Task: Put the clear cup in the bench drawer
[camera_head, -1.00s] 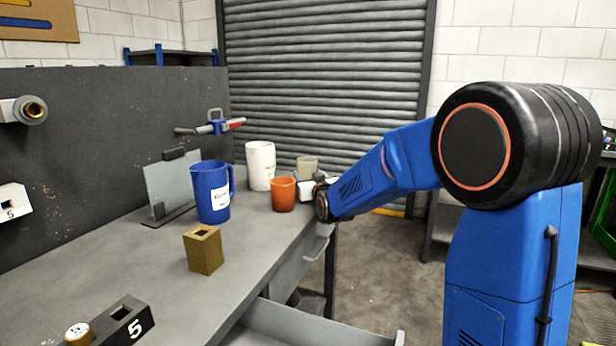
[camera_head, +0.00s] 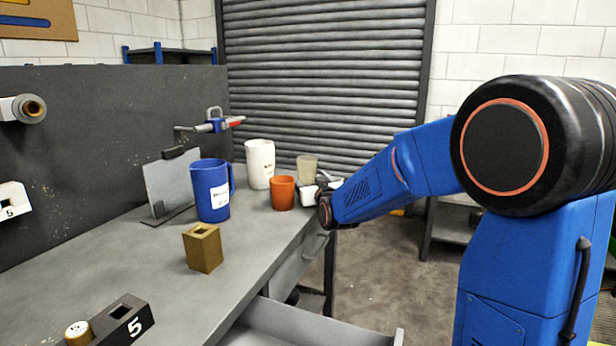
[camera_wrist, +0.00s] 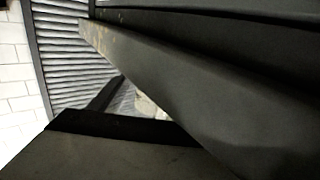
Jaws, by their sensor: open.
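The clear cup (camera_head: 307,166), a translucent yellowish tumbler, stands upright near the far right end of the workbench (camera_head: 130,270). My gripper (camera_head: 326,182) is at the bench's right edge, just in front and to the right of the cup. It is open, small and partly hidden by my own wrist; whether it touches the cup cannot be told. The bench drawer (camera_head: 305,322) is pulled out at the bottom of the head view, and its visible part looks empty. The wrist view shows only large dark surfaces and a strip of shutter, with no cup recognisable.
An orange cup (camera_head: 283,193) stands close to the left of my wrist, with a white mug (camera_head: 260,163) behind it. A blue jug (camera_head: 211,190) and a brass block (camera_head: 203,248) stand further left. Open floor (camera_head: 375,270) lies right of the bench.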

